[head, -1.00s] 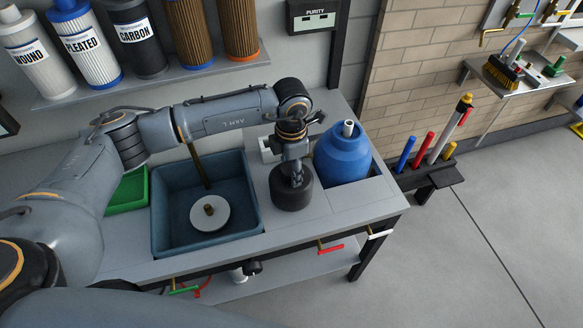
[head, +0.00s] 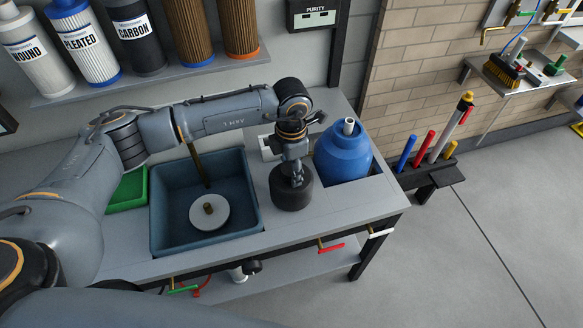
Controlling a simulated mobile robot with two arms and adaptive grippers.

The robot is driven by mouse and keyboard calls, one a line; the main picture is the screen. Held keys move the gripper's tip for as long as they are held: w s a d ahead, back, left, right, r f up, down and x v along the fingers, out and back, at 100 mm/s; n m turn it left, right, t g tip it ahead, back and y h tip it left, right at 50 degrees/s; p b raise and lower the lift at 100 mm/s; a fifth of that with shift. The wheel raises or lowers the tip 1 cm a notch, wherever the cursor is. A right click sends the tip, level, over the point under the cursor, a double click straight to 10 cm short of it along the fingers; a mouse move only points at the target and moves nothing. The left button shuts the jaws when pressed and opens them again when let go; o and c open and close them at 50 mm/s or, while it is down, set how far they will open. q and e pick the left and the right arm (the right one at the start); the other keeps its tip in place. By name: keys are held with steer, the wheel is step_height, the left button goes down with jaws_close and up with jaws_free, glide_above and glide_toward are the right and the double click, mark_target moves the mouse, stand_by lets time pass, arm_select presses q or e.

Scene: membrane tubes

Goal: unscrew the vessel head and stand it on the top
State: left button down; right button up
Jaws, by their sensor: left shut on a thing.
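The vessel head, a short black cylinder (head: 291,194), is upright at the grey bench top (head: 334,205), between the sink and the vessel. I cannot tell whether its underside touches the surface. My left gripper (head: 293,173) points down from above and is shut on the upper part of the head; its fingertips are partly hidden. The blue vessel (head: 342,155) stands to the right in a cut-out of the bench. Its neck is open, and a white tube (head: 348,127) sticks up from it. My right gripper is not in view.
A blue-grey sink (head: 237,222) with a white disc (head: 208,213) lies left of the head. A green tray (head: 128,190) is further left. Filter cartridges stand on a shelf (head: 165,80) behind. The bench top right of the head and in front of the vessel is bare.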

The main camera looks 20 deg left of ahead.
arm_select(q)
steer(key=shift+f+b, duration=0.5)
steer(key=shift+b, duration=0.15)
stand_by(0.7)
steer(key=shift+s+f, duration=0.1)
steer(key=shift+f, duration=0.1)
stand_by(0.7)
steer(key=c, duration=0.6)
jaws_free()
steer(key=shift+r, duration=0.2)
steer(key=shift+r, duration=0.3)
steer(key=shift+r+p, duration=2.35)
steer(key=shift+r, duration=1.75)
